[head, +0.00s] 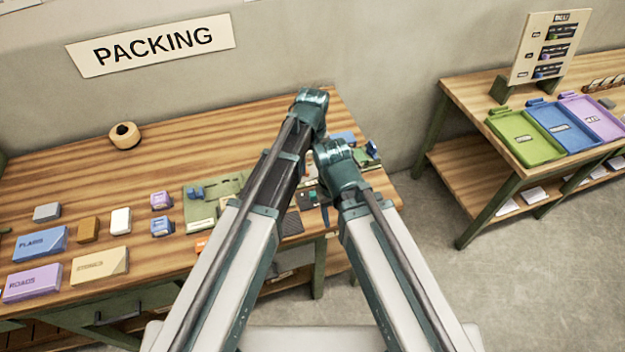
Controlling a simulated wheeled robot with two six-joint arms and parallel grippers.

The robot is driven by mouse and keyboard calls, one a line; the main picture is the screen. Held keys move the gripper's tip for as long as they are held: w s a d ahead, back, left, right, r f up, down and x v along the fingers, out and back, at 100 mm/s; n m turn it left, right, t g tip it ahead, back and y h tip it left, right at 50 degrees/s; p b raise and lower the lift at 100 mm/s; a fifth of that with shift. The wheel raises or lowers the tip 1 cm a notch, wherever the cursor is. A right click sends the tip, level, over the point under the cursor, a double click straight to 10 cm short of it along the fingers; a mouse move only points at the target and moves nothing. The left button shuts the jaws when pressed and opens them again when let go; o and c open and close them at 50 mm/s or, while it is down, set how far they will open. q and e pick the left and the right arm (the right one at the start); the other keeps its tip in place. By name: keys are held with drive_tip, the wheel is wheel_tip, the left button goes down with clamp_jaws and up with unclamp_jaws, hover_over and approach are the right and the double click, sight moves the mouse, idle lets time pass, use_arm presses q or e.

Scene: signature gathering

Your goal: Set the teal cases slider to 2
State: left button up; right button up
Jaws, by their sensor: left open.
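A cream upright board (522,62) stands on the right-hand table, with dark slots and small green, purple and blue-teal pieces in its rows. Its lettering is too small to read, so I cannot tell which piece is the teal cases slider or its setting. My left arm rises from the lower left over the packing table. My left gripper (318,198) is partly hidden between the two arms, low over the table's right part. It is open and far from the upright board. My right arm comes from the lower right; its gripper is hidden behind the arm.
The packing table (80,178) bears a tape roll (124,135), labelled blocks (38,244), small stamp-like pieces (161,226) and a green board (228,186). The right table (465,95) holds green (522,138), blue and purple trays. Open floor (420,300) lies between the tables.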

sight(313, 193)
use_arm(q)
drive_tip(key=shift+f, duration=0.1)
wheel_tip(313, 193, down, 14)
drive_tip(key=b, duration=1.4)
drive_tip(key=shift+r, duration=0.2)
clamp_jaws()
drive_tip(key=shift+d, duration=0.1)
idle(0.6)
